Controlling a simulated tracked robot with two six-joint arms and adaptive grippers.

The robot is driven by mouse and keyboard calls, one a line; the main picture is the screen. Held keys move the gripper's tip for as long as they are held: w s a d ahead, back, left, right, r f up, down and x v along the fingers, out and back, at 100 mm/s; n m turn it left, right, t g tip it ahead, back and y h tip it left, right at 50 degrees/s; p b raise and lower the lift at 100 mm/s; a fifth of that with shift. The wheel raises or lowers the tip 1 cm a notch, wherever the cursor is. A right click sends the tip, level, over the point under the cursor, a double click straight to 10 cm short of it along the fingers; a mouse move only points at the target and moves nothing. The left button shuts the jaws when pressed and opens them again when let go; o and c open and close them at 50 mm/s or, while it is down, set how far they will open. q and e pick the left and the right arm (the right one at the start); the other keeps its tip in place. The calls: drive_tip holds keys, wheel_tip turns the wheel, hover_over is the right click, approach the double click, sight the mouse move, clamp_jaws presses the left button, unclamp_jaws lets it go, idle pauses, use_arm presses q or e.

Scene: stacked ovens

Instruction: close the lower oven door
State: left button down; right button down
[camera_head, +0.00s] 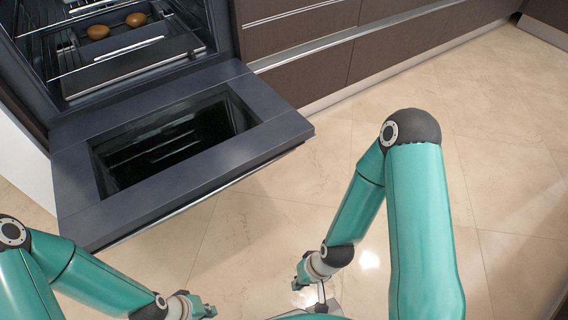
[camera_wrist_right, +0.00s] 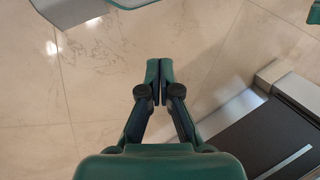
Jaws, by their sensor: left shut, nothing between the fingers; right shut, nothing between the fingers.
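The lower oven door (camera_head: 160,200) is dark grey with a glass window and hangs open, folded down roughly flat in front of the oven (camera_head: 100,60) in the head view. My left gripper (camera_head: 208,309) is shut and empty at the bottom edge, nearer to me than the door's front edge and apart from it. My right gripper (camera_head: 298,281) is low, to the right of the left one, clear of the door. In the right wrist view, its fingers (camera_wrist_right: 159,78) are shut together with nothing between them, over the floor.
Racks and a tray (camera_head: 130,65) with two round brown items (camera_head: 117,25) are inside the oven. Dark brown drawers (camera_head: 300,60) with metal trim stand to the right of the oven. Beige tiled floor (camera_head: 500,130) is open in front of them.

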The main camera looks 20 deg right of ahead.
drive_tip(key=s+a+r+m+g+y+p, duration=0.3)
drive_tip(key=s+a+m+g+y+p, duration=0.25)
drive_tip(key=s+m+p, duration=0.2)
drive_tip(key=w+a+r+m+t+y+p, duration=0.4)
drive_tip(key=w+r+m+t+y, duration=0.15)
drive_tip(key=w+m, duration=0.25)
drive_tip(key=w+d+r+m+t+p, duration=0.2)
drive_tip(key=w+d+m+t+p, duration=0.15)
drive_tip(key=w+m+t, duration=0.6)
drive_tip(key=w+d+m+t+h+p, duration=0.1)
drive_tip(key=w+d+m+t+h, duration=0.3)
drive_tip(key=d, duration=0.3)
drive_tip(key=w+d+m+t+h+p, duration=0.1)
drive_tip(key=w+d+m+t+h, duration=0.1)
drive_tip(key=w+d+t+h, duration=0.3)
drive_tip(key=w+a+r+p, duration=0.1)
drive_tip(key=w+r, duration=0.5)
drive_tip(key=w, duration=0.1)
drive_tip(key=shift+w+a+r+t+p, duration=0.15)
drive_tip(key=shift+w+r+t+p, duration=0.2)
drive_tip(key=shift+w+r+p, duration=0.05)
